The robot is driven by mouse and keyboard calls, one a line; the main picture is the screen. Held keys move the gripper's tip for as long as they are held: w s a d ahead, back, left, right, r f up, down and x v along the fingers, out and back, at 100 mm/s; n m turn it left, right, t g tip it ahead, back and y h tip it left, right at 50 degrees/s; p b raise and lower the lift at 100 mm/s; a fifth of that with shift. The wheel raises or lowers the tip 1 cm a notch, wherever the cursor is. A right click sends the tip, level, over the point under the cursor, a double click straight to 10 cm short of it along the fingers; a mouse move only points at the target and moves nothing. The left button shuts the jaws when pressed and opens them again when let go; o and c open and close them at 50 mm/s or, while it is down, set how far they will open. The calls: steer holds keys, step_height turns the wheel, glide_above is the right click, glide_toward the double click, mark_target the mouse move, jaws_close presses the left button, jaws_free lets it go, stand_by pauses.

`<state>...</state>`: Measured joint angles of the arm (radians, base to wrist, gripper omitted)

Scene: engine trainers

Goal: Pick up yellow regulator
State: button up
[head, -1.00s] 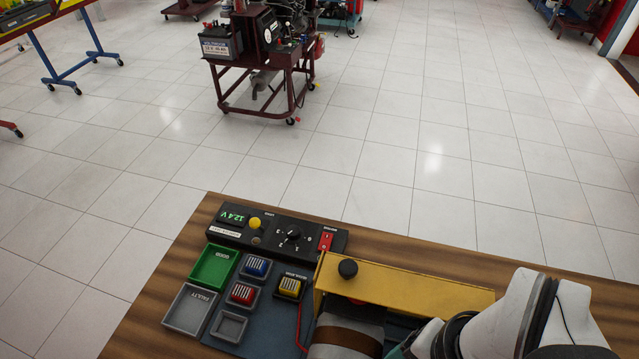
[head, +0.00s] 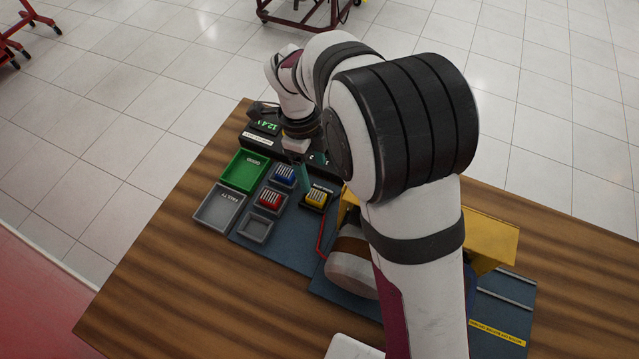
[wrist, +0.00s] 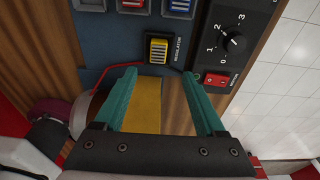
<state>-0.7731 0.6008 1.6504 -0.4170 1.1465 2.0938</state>
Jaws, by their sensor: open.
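The yellow regulator (head: 316,198) is a small ribbed block seated in a dark holder on the blue board. It also shows in the wrist view (wrist: 158,50), beyond my fingertips and between their lines. My gripper (wrist: 162,82) is open and empty, with two teal fingers apart. I cannot tell the height of the fingers above the board.
A blue block (head: 284,175) and a red block (head: 270,199) sit in grey holders left of the regulator. A green tray (head: 228,178) and a grey tray (head: 203,208) lie further left. A red wire (head: 322,237), a grey cylinder (head: 352,278) and a yellow housing (head: 500,238) are close by.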

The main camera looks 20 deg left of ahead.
mark_target(316, 195)
steer(key=f, duration=0.8)
steer(key=shift+s+d+f, duration=0.15)
steer(key=shift+d, duration=0.2)
jaws_close()
